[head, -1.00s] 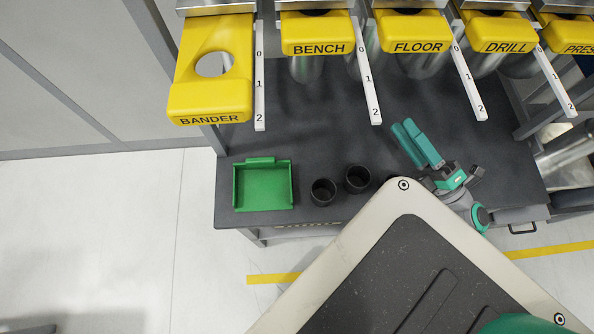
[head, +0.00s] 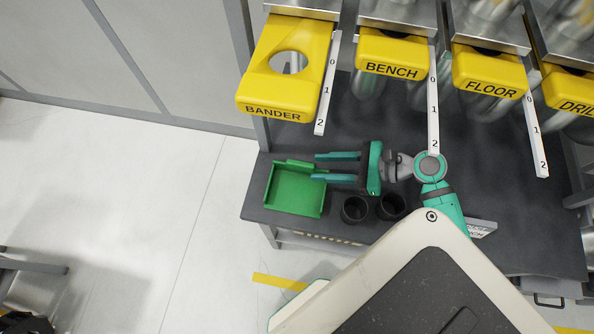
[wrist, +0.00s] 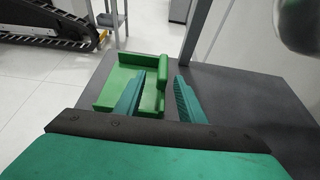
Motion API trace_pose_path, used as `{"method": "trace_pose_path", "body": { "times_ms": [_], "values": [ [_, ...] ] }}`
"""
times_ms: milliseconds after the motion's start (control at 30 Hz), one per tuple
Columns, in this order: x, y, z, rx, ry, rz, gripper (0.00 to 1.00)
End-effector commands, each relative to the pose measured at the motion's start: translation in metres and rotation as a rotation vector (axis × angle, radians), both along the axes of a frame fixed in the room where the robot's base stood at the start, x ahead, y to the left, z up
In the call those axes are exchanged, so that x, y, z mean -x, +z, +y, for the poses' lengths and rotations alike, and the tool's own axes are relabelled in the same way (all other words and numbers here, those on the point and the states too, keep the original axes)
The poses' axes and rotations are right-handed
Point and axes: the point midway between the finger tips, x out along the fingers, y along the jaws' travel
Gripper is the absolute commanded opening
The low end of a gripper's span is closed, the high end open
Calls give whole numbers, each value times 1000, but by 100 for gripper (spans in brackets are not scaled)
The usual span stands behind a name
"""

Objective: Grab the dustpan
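The green dustpan (head: 296,190) lies on the left end of the dark bench top, its raised back edge toward the rear. My gripper (head: 315,167) is open and empty, coming in from the right with its fingers pointing left at the back right part of the dustpan. In the wrist view, the dustpan (wrist: 118,82) shows ahead, and its raised edge appears between the two spread fingers of my gripper (wrist: 160,77). I cannot tell whether a finger touches it. The lower finger hides a little of the dustpan's right side in the head view.
Two black cups (head: 355,209) (head: 392,206) stand on the bench (head: 262,215) just in front of my gripper. Yellow hoods, including BANDER (head: 275,95) and BENCH (head: 393,68), and white numbered strips hang above the bench. The floor to the left is open.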

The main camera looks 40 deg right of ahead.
Motion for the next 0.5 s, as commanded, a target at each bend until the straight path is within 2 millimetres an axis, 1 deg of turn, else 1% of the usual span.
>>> {"method": "trace_pose_path", "body": {
  "times_ms": [100, 333, 500],
  "values": [
    [-10, -5, 9, -2, 0, -1, 36],
    [-20, -11, 16, -4, -1, -2, 36],
    [-38, -21, 26, -7, -2, -2, 36]
  ]
}}
